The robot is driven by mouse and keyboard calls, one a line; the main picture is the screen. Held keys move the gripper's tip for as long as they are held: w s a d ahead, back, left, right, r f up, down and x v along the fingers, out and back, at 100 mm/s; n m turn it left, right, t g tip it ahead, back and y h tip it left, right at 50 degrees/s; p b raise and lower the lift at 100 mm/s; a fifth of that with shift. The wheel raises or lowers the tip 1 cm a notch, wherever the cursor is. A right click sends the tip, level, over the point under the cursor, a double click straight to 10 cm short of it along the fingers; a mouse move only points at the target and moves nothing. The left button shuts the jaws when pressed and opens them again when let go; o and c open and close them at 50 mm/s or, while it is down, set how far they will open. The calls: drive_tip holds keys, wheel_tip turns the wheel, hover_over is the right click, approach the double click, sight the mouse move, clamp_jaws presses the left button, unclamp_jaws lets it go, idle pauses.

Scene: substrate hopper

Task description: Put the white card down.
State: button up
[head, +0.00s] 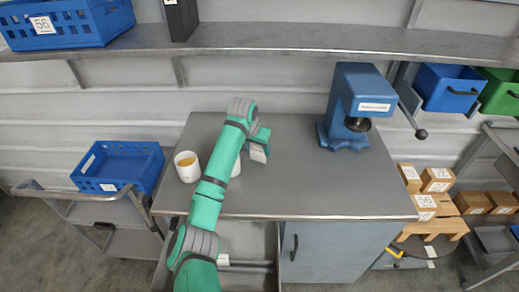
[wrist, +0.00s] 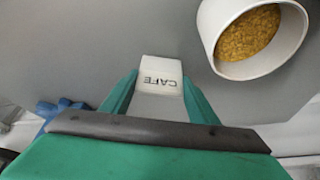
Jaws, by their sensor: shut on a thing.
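The white card (wrist: 161,70), printed CAFE, is between the two green fingers of my gripper (wrist: 160,92) in the wrist view. My gripper is shut on it. In the head view, the card (head: 258,154) shows as a small white patch at my gripper (head: 259,145), over the left-middle part of the grey bench top (head: 300,185). I cannot tell whether the card touches the bench.
A white cup of yellow grains (wrist: 212,35) is near the card. A blue press (head: 352,105) stands at right. Bench middle is clear.

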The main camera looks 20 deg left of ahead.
drive_tip(key=shift+d, duration=0.2)
drive_tip(key=shift+s+a+f, duration=0.25)
drive_tip(key=shift+a, duration=0.2)
drive_tip(key=o, duration=0.7)
drive_tip(key=shift+s+a, duration=0.1)
drive_tip(key=shift+a, duration=0.15)
drive_tip(key=o, duration=0.4)
drive_tip(key=shift+d, duration=0.35)
drive_tip(key=shift+r, duration=0.1)
